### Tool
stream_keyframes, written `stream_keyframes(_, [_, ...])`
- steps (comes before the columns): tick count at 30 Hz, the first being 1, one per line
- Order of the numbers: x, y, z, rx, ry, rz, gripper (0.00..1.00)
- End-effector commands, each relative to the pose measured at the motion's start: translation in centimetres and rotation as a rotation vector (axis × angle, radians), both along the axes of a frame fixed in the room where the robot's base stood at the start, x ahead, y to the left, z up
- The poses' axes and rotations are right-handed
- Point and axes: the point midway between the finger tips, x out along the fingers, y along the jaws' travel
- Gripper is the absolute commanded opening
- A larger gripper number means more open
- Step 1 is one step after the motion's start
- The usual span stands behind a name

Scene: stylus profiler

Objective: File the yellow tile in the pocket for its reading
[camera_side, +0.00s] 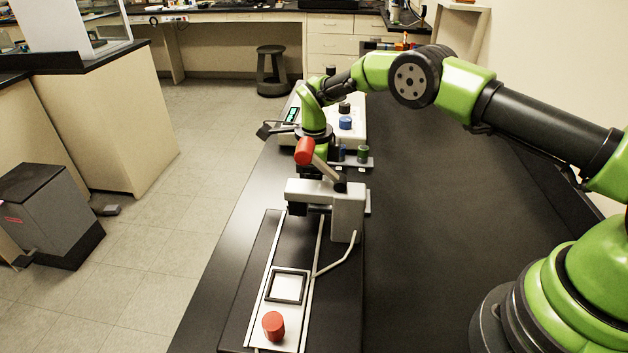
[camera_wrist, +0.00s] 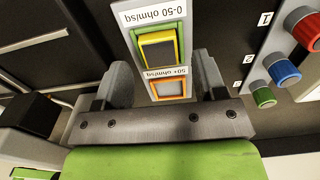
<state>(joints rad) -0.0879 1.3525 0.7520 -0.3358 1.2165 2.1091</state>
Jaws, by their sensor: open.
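The yellow tile (camera_wrist: 157,49), a yellow frame around a dark square face, lies in a green-edged pocket labelled "0-50 ohm/sq" (camera_wrist: 155,17) in the wrist view. Beside it is an orange-edged pocket labelled "50+ ohm/sq" (camera_wrist: 168,88); a plain grey area shows inside it. My gripper (camera_wrist: 162,80) is open, with one finger on each side of this pocket strip, apart from the tile. Nothing shows between the fingers as held. In the side view my gripper is largely hidden behind the lever device, and the tile and pockets cannot be made out.
Red (camera_wrist: 304,28), blue (camera_wrist: 281,68) and green (camera_wrist: 264,97) knobs stand right of the pockets. In the side view, a lever with a red handle (camera_side: 305,151) stands in front of my wrist. Nearer are a framed white square (camera_side: 287,287) and a red knob (camera_side: 273,325). The bench's right side is clear.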

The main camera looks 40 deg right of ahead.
Motion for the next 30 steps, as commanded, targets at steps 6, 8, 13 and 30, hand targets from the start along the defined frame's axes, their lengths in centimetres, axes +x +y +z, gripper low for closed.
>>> stream_keyframes(6, [0.0,0.0,2.4,-0.001,-0.002,0.001,0.64])
stream_keyframes(8, [0.0,0.0,3.1,0.001,-0.002,0.0,0.64])
stream_keyframes(13, [0.0,0.0,4.8,0.0,-0.001,0.0,0.64])
stream_keyframes(30, [0.0,0.0,6.4,0.0,-0.001,0.0,0.64])
